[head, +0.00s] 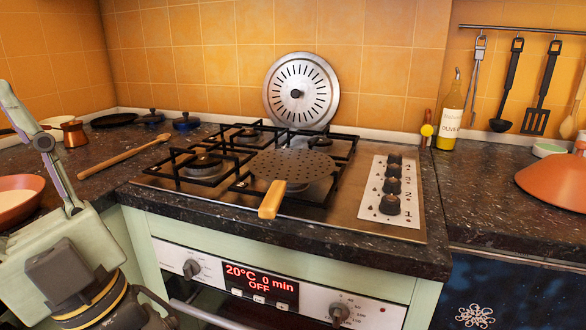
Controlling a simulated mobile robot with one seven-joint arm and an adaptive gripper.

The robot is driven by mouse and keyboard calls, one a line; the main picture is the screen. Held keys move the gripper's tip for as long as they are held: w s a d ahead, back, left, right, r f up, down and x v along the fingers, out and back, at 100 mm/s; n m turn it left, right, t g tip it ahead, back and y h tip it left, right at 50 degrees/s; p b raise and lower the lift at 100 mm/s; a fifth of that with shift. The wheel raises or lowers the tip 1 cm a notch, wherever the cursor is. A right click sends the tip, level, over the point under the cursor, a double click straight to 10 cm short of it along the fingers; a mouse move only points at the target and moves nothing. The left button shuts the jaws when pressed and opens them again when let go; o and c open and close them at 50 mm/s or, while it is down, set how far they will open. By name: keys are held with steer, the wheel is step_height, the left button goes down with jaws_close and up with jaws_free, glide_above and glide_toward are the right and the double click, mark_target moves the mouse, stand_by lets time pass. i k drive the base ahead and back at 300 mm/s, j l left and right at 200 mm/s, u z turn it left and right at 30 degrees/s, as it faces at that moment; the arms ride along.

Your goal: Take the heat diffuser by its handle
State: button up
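The heat diffuser is a round grey-brown plate with many small holes (308,164), lying flat on the front middle of the gas hob, over a burner. Its light wooden handle (271,200) points toward the front edge of the hob, slightly left, and is unobstructed. Parts of my arm show at the left edge of the head view, apart from the diffuser. I see no gripper fingers in this view.
Black pan supports (205,160) surround the diffuser, and control knobs (390,205) stand to its right. A slotted metal disc (301,91) leans on the wall behind. A wooden spoon (125,157) lies left; an oil bottle (450,115) stands right.

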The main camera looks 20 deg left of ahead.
mark_target(281, 167)
steer(key=k+l+u, duration=0.2)
steer(key=l, duration=0.2)
steer(key=l+u, duration=0.25)
steer(key=l, duration=0.15)
steer(key=k+l+u, duration=0.2)
steer(key=l, duration=0.15)
steer(key=i, duration=0.5)
